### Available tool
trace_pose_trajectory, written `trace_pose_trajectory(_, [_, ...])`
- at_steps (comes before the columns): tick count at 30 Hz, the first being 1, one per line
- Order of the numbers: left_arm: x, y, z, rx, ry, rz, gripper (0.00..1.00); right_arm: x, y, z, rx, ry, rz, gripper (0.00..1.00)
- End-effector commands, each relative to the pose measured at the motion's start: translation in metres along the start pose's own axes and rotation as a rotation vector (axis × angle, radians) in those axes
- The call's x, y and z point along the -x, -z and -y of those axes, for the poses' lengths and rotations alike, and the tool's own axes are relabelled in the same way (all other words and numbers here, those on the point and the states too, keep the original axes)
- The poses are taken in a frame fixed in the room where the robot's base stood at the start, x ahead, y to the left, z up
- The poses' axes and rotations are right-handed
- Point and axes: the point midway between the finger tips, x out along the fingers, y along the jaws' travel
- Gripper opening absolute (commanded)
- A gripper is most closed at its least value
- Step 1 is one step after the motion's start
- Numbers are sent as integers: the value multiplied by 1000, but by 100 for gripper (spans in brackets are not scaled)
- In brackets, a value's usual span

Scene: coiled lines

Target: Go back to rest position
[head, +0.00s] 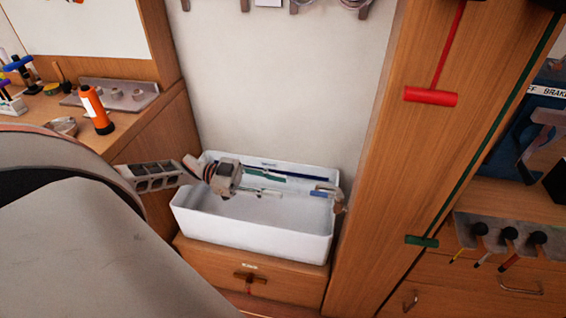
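My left gripper (238,186) hangs over the white bin (250,238), near its left end. It is small and partly blends with thin pale and green pieces beside it, so I cannot tell how its fingers stand. A red line with a red handle (430,97) hangs on the wooden post. A green line ends in a green handle (421,241) lower down. A coil (354,3) hangs at the top edge, mostly cut off. My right gripper does not show.
The bin stands on a wooden drawer unit (251,270). A small grey metal piece (328,189) shows at the bin's right end. A tool rack (510,240) is at right.

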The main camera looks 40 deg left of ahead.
Motion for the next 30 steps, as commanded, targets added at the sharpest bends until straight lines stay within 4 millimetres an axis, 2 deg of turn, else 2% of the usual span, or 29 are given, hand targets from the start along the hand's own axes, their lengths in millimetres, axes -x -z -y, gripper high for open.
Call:
trace_pose_trajectory(8, [-2,-1,-2,0,2,-1,28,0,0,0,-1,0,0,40])
trace_pose_trajectory(11, [-16,-8,-11,-5,26,-8,28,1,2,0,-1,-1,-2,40])
trace_pose_trajectory(18, [-91,-42,-61,-28,249,6,28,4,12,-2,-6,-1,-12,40])
trace_pose_trajectory(21, [-114,-55,-83,-15,372,57,28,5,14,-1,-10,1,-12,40])
trace_pose_trajectory(25, [-130,-72,-112,35,522,164,28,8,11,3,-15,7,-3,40])
trace_pose_trajectory(30, [-129,-94,-158,142,677,360,28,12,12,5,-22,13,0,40])
